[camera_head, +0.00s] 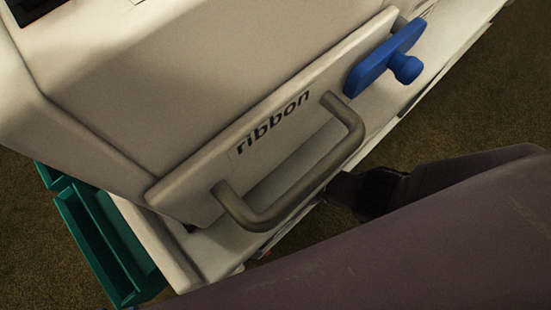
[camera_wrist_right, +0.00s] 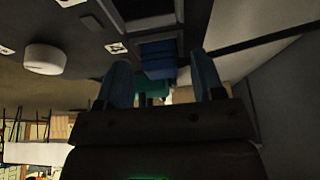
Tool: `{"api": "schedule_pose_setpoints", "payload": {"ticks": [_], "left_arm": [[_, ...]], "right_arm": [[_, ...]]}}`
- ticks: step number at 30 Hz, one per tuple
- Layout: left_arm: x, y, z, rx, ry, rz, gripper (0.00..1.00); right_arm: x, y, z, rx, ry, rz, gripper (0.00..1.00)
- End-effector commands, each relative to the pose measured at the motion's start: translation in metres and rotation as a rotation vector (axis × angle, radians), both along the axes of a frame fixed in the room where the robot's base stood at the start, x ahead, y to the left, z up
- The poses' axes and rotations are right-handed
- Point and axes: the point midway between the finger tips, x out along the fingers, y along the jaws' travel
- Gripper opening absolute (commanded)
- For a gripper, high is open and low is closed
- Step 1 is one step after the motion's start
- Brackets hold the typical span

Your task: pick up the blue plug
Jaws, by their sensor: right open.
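The blue plug (camera_head: 385,62) has a flat plate and a round knob. It sits at the upper right end of the white panel marked "ribbon" (camera_head: 270,115) in the head view. My right gripper (camera_wrist_right: 162,75) is open in the right wrist view, with its two blue-grey fingers apart and nothing clearly held. Dark blue shapes (camera_wrist_right: 159,60) lie beyond the fingers; I cannot tell whether any is the plug. In the head view, my arm lies below the panel, apart from the plug, and its fingertips are not visible. My left gripper is not in view.
A grey metal handle (camera_head: 350,128) sticks out from the panel, left of and below the plug. Teal trays (camera_head: 105,240) stand at lower left. Brown floor (camera_head: 495,105) shows at right. A white round object (camera_wrist_right: 44,57) is left in the wrist view.

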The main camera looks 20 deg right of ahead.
Motion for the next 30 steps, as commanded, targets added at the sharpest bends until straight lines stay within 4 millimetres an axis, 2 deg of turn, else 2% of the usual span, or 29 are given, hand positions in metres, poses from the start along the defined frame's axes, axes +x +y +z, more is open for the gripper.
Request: {"api": "schedule_pose_setpoints", "payload": {"ticks": [7,18,26,30], "left_arm": [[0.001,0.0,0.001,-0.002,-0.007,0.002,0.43],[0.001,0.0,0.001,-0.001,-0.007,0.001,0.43],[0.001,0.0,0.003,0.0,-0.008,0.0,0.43],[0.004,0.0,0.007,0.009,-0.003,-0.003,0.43]], "right_arm": [[0.002,0.0,0.001,0.0,-0.003,0.0,0.62],[0.002,0.0,0.0,0.001,-0.003,0.0,0.08],[0.002,0.0,0.003,0.001,-0.003,0.0,0.08],[0.004,0.0,0.016,0.001,-0.009,0.0,0.08]]}}
